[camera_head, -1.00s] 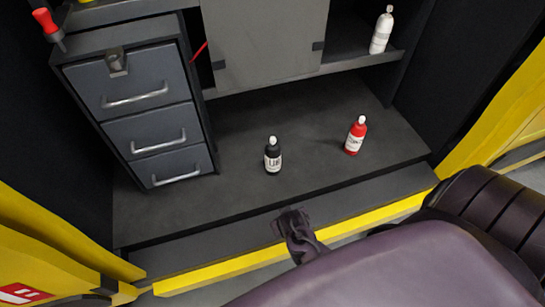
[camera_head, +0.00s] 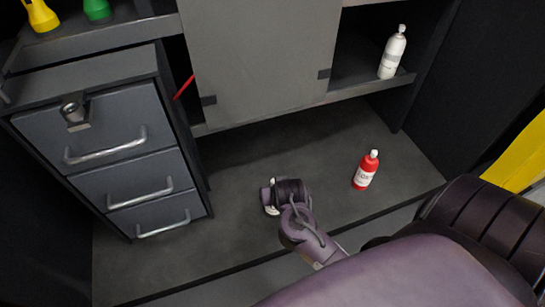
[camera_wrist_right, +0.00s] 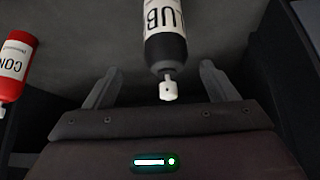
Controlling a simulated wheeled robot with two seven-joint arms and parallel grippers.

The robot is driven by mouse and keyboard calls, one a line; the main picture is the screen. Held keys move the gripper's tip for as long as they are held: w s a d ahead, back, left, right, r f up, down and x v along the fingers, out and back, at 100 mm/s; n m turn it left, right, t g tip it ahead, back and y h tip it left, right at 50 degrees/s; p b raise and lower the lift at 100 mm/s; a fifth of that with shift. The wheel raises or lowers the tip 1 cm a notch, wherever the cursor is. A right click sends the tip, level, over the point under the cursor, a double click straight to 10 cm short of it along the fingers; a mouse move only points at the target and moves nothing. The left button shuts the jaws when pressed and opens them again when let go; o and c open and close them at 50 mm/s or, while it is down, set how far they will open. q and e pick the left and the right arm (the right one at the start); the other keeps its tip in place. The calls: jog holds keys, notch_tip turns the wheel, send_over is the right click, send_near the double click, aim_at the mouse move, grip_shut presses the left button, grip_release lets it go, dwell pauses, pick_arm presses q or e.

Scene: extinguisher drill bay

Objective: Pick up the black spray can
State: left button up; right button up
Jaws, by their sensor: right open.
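The black spray can (camera_wrist_right: 166,47) has a white label with "LUB" on it and a white nozzle. In the right wrist view it lies between the two open fingers of my right gripper (camera_wrist_right: 157,80), with its nozzle toward the palm. The fingers are apart from it on both sides. In the head view my right gripper (camera_head: 284,191) is over the can's place on the bay floor and hides most of it; only a bit of its pale label shows. My left gripper is not in view.
A red bottle (camera_head: 366,170) stands to the right on the bay floor (camera_head: 320,150); it also shows in the wrist view (camera_wrist_right: 14,65). A white bottle (camera_head: 392,55) stands on a shelf. A grey drawer cabinet (camera_head: 110,150) is at left. Yellow and green items sit top left.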

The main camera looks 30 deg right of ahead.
jog(key=x, duration=0.4)
jog(key=a+x, duration=0.1)
jog(key=x, duration=0.1)
jog(key=shift+f+b, duration=0.35)
jog(key=shift+b, duration=0.05)
jog(key=shift+w+f, duration=0.15)
jog(key=shift+d, duration=0.1)
jog(key=c, duration=1)
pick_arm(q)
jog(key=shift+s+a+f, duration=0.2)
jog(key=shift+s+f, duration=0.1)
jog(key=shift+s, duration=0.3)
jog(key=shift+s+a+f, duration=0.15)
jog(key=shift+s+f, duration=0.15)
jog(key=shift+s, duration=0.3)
pick_arm(e)
jog(key=c, duration=0.7)
jog(key=shift+o, duration=0.2)
